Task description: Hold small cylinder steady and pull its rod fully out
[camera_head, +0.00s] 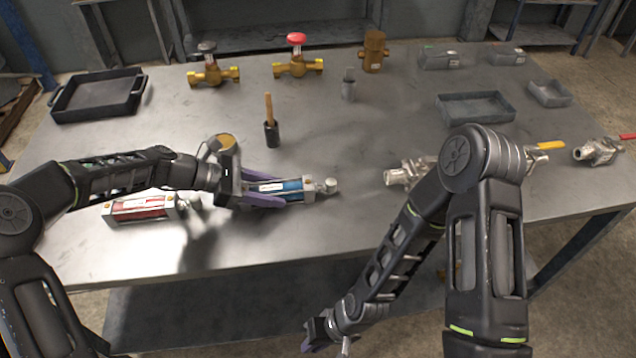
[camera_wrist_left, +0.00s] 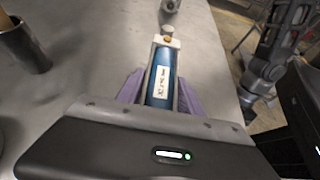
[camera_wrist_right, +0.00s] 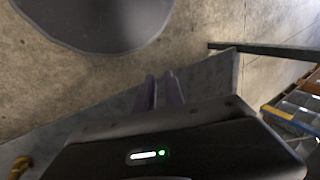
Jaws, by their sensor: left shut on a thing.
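A blue cylinder (camera_head: 292,186) with metal end blocks and a white label lies at the table's front, its rod-end knob (camera_head: 330,186) pointing right. My left gripper (camera_head: 268,194) is shut on the blue cylinder, its purple fingers on either side of the body. The left wrist view shows the blue cylinder (camera_wrist_left: 160,84) between the fingers and the knob (camera_wrist_left: 170,6) beyond its end block. A red cylinder (camera_head: 140,208) lies to the left, below my left forearm. My right gripper (camera_head: 318,338) hangs low in front of the table, its fingers (camera_wrist_right: 160,92) together and empty.
At the back are a black tray (camera_head: 62,112), two brass valves (camera_head: 212,74) (camera_head: 298,68) and a brass fitting (camera_head: 374,52). A black holder with a wooden handle (camera_head: 270,130) stands behind the blue cylinder. Steel valves (camera_head: 398,177) lie behind my right arm. Grey bins (camera_head: 476,122) stand at right.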

